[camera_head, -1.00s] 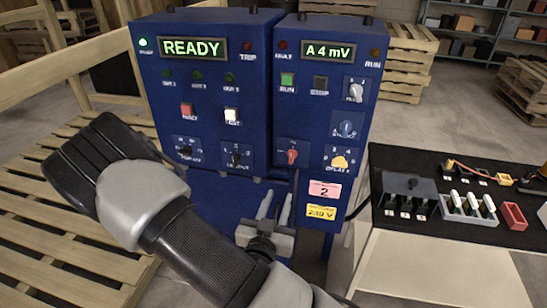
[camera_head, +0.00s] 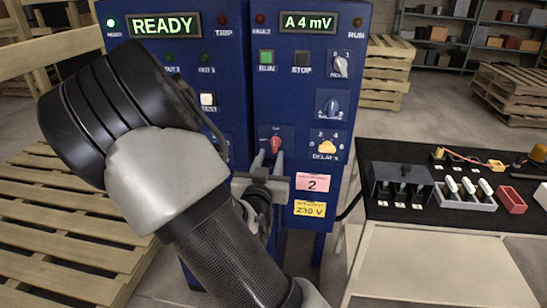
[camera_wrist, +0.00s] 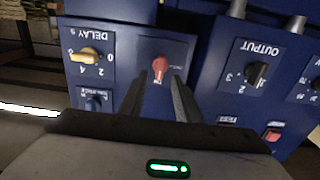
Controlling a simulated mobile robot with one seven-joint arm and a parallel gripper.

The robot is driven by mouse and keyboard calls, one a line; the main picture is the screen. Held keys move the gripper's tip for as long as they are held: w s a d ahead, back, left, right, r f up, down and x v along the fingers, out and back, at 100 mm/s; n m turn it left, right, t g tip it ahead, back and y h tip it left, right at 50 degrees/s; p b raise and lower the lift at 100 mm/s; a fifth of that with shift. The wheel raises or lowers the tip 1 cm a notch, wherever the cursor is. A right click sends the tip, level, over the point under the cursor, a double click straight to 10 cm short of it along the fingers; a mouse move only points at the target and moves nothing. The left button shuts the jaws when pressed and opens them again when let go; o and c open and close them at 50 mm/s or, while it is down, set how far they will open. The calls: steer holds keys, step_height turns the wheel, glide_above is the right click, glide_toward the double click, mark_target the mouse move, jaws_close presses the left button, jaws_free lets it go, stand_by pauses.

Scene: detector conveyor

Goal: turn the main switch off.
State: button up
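The main switch appears to be the red knob (camera_head: 276,145) low on the right-hand blue cabinet, its handle roughly vertical. Its plate lettering is too small to read. In the wrist view, which is upside down, the red knob (camera_wrist: 159,67) stands between and just beyond the fingertips. My gripper (camera_head: 268,161) is open, its two fingers pointing at the switch plate. In the wrist view the fingers of my gripper (camera_wrist: 160,80) lie one to each side of the knob; I cannot tell whether they touch it.
A yellow DELAY knob (camera_head: 327,147) and a blue knob (camera_head: 331,107) sit right of the switch. The READY display (camera_head: 166,27) is lit, and the other display (camera_head: 307,22) reads "A 4 mV". A black-topped bench (camera_head: 390,150) with parts stands at right; wooden pallets (camera_head: 70,225) lie at left.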

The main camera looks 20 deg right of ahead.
mark_target(274, 145)
steer(key=x, duration=0.5)
steer(key=shift+w+d, duration=0.25)
steer(key=shift+w, duration=0.05)
steer(key=c, duration=0.7)
steer(key=shift+o, duration=0.2)
